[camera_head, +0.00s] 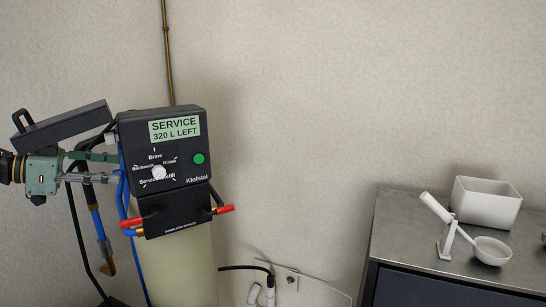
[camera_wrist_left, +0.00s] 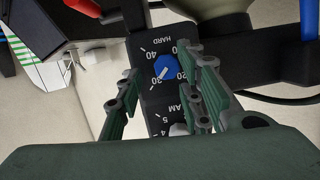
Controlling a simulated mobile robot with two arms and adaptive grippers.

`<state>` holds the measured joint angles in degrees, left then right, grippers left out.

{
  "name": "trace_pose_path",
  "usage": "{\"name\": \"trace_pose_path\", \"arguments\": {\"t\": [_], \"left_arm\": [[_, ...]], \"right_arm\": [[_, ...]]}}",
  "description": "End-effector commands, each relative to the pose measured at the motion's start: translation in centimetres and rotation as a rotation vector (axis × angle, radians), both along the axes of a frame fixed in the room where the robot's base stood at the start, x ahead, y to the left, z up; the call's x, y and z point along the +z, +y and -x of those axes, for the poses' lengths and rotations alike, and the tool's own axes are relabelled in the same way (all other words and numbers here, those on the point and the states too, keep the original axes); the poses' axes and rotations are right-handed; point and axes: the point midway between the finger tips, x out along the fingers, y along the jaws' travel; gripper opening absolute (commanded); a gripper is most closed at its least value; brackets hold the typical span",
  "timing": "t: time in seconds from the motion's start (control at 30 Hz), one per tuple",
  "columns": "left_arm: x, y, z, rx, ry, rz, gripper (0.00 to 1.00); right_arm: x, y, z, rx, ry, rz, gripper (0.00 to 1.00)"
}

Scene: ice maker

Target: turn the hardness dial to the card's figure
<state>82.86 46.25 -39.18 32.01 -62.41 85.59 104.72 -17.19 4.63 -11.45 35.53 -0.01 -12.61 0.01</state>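The hardness dial is a blue round knob (camera_wrist_left: 167,67) on a black panel marked HARD in the left wrist view. Its white line points to the lower left, towards the figure 30. My left gripper (camera_head: 112,167) is at the left side of the black control head (camera_head: 183,175) in the head view. It is open, and in the left wrist view its fingers (camera_wrist_left: 160,82) stand on either side of the knob. I cannot tell whether they touch it. The head hides the knob in the head view. I cannot make out a card with a figure. My right gripper is not in view.
A second dial (camera_wrist_left: 178,129) is partly hidden by the fingers. The control head's front has a white knob (camera_head: 159,173), a green button (camera_head: 199,158) and red-handled valves below. Blue hoses hang near my gripper. A metal counter (camera_head: 395,235) at right holds a white bin and scoop.

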Motion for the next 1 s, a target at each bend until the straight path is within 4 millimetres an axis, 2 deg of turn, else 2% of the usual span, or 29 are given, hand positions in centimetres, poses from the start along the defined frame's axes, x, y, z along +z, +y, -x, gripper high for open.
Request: {"name": "trace_pose_path", "arguments": {"t": [0.47, 1.0], "left_arm": [[-0.1, 0.2, 0.1, 0.0, 0.002, -0.001, 0.34], [-0.1, 4.5, 2.8, 0.002, 0.004, -0.001, 0.34]], "right_arm": [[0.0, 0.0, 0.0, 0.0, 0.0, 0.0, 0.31], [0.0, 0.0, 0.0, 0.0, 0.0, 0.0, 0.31]]}}
